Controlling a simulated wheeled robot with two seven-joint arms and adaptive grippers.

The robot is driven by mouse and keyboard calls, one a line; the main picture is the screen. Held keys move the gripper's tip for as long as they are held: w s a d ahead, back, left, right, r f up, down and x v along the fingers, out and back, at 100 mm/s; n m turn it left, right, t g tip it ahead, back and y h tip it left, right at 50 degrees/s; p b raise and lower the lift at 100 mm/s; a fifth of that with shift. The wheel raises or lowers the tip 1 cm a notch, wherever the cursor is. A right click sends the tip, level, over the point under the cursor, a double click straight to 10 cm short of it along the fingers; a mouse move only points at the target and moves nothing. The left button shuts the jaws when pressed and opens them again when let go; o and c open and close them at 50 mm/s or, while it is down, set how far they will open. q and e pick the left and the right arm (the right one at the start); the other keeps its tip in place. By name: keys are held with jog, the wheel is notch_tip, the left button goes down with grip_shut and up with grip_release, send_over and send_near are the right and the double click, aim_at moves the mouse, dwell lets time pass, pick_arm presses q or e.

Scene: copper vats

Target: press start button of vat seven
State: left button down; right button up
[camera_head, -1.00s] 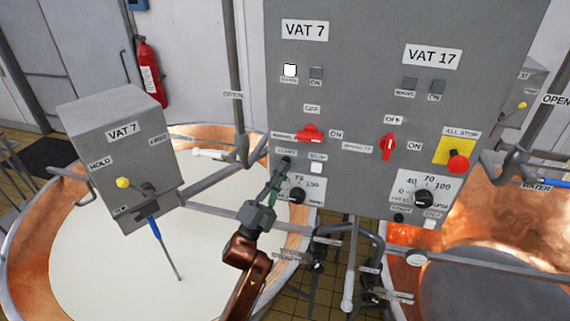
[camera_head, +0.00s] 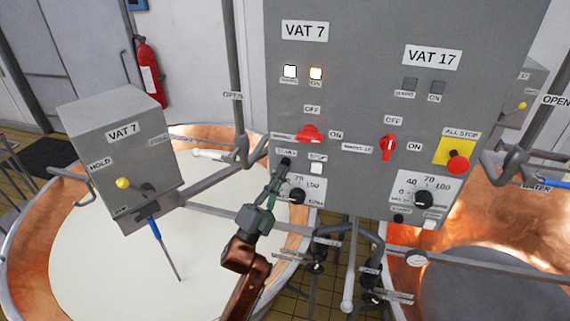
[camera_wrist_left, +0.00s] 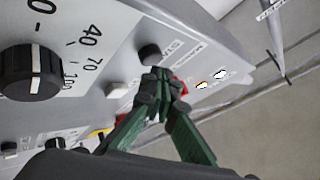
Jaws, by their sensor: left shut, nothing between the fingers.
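The grey control panel carries a VAT 7 sign (camera_head: 305,30). Below it a white lamp (camera_head: 290,71) and an amber ON lamp (camera_head: 316,73) are both lit. Vat seven's black start button (camera_wrist_left: 149,53) shows in the left wrist view, just beyond my fingertips; in the head view the fingertips largely cover it. My left gripper (camera_head: 282,170) is shut and empty, its tips close to the button; I cannot tell whether they touch. It also shows in the left wrist view (camera_wrist_left: 162,88). The white stop button (camera_head: 316,168) is right of it. My right gripper is not in view.
Vat seven's red switch (camera_head: 310,134) is above the start button and its dial (camera_head: 297,196) below. Vat 17's controls, with a red ALL STOP button (camera_head: 458,162), are to the right. A grey VAT 7 box (camera_head: 125,155) and pipes stand over the milk-filled copper vat (camera_head: 100,265).

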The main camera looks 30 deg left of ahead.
pick_arm(q)
jog(key=shift+s+d+h, duration=0.1)
jog(key=shift+s+h, duration=0.1)
jog(key=shift+h, duration=0.1)
jog(key=shift+s+d, duration=0.2)
jog(key=shift+s, duration=0.6)
jog(key=shift+s+d, duration=0.15)
jog(key=shift+s, duration=0.7)
jog(key=shift+s+d, duration=0.2)
jog(key=shift+s, duration=0.6)
